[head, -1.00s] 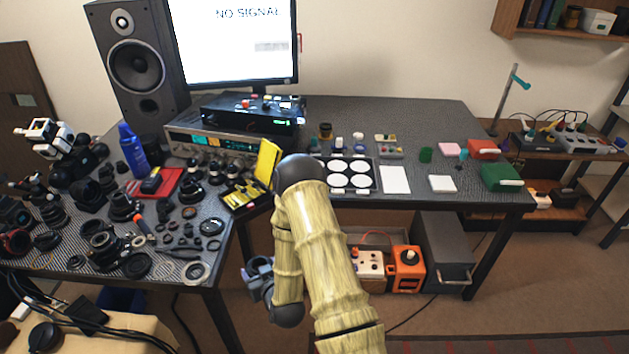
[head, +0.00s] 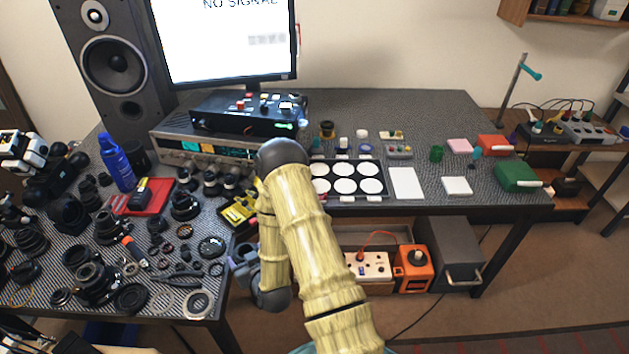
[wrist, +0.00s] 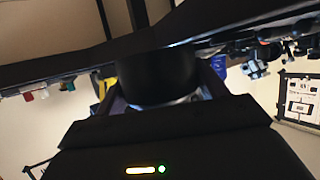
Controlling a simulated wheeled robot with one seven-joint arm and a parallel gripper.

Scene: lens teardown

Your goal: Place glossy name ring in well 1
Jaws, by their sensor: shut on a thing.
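My gripper (wrist: 157,88) is shut on a dark, round, smooth-sided part, which I take to be the glossy name ring (wrist: 155,72). It fills the space between the fingers in the wrist view. In the head view, my wrist end hangs low beside the bench edge, mostly behind my arm, and the ring cannot be made out. A dark tray (head: 357,177) with two rows of white round wells lies on the bench, right of my arm. All its visible wells look empty. I cannot read which one is well 1.
Lens parts crowd the left bench, with a blue bottle (head: 117,163) and red mat (head: 124,205). A yellow case (head: 237,213) is partly behind my arm. A white pad (head: 406,183) lies right of the tray. An orange box (head: 412,268) stands under the bench.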

